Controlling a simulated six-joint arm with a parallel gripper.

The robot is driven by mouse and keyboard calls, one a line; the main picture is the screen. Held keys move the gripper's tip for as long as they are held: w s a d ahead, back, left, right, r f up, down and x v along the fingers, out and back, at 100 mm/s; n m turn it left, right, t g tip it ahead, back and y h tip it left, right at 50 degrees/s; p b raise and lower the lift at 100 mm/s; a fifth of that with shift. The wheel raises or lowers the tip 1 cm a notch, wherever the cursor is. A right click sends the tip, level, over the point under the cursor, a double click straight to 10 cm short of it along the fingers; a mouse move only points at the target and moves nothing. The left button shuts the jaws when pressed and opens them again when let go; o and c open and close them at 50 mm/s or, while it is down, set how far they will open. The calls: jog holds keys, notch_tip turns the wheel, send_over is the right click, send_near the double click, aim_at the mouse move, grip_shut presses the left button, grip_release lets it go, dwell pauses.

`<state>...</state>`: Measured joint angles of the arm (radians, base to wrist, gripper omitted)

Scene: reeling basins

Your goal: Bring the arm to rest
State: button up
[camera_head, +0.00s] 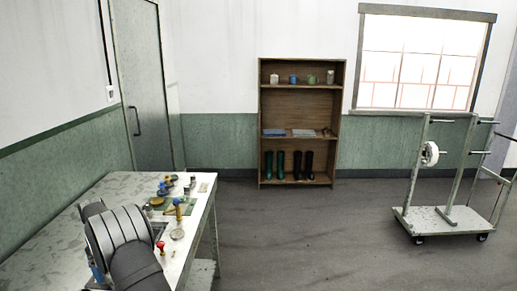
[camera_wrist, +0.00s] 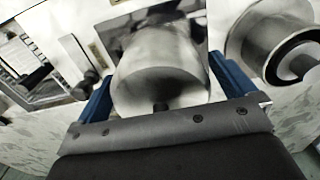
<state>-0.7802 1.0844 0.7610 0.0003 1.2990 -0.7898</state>
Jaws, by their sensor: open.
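My gripper (camera_wrist: 162,82) shows in the wrist view, with one blue finger at each side and a dark crossbar at the bottom. The fingers are apart. A shiny metal cylinder (camera_wrist: 160,75) shows between them; I cannot tell whether they touch it, and no grip is visible. In the head view my dark arm reaches over the near part of the workbench (camera_head: 90,190). The gripper's fingers are not clearly seen there.
Small items, including a red-topped one (camera_head: 161,246), crowd the bench's right side. A second metal cylinder (camera_wrist: 262,40) is at upper right in the wrist view. A wooden shelf (camera_head: 301,96) and wheeled cart (camera_head: 455,224) stand beyond open floor (camera_head: 300,240).

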jog(key=shift+r, duration=2.2)
jog(key=shift+f, duration=0.1)
